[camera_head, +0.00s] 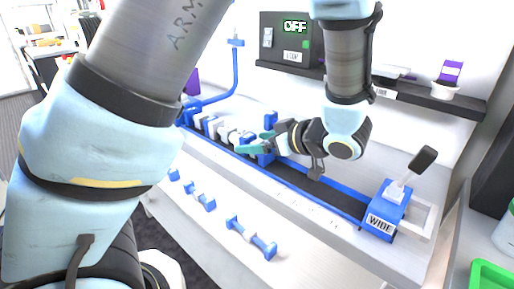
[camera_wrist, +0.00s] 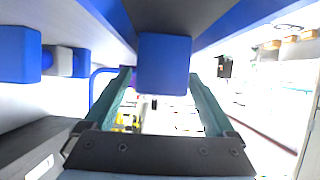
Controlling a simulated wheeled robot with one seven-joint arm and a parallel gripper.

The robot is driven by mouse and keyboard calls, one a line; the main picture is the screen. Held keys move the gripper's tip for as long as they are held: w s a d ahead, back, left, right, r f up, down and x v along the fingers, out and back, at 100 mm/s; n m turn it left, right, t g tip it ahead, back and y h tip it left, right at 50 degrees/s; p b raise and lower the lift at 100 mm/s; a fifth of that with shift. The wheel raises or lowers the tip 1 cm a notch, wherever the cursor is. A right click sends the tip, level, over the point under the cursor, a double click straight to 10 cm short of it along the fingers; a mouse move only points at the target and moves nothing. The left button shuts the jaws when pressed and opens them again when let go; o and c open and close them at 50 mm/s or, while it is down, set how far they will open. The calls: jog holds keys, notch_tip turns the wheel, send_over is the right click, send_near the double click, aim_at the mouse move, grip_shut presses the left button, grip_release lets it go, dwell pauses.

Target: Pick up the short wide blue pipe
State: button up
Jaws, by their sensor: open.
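My gripper (camera_head: 255,143) is open over the blue-edged trough, with its teal fingers beside a blue block (camera_head: 266,158). In the wrist view a blue block (camera_wrist: 164,63) shows between the tips of the open fingers (camera_wrist: 159,76), with gaps on both sides; I cannot tell whether it touches them. Three blue pipe pieces lie on the white ledge in front: a small one (camera_head: 174,174) at left, a middle one (camera_head: 208,204), and a longer one (camera_head: 264,247) with wide ends. I cannot tell for sure which is the short wide one.
A blue unit labelled WIDE (camera_head: 381,222) with a black-handled lever stands at the trough's right end. White and blue fittings (camera_head: 212,127) line its left part. A dark shelf (camera_head: 425,97) and a box reading OFF (camera_head: 291,42) are behind. The trough (camera_head: 330,194) right of my gripper is clear.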

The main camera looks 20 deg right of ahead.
grip_shut()
dwell(0.8)
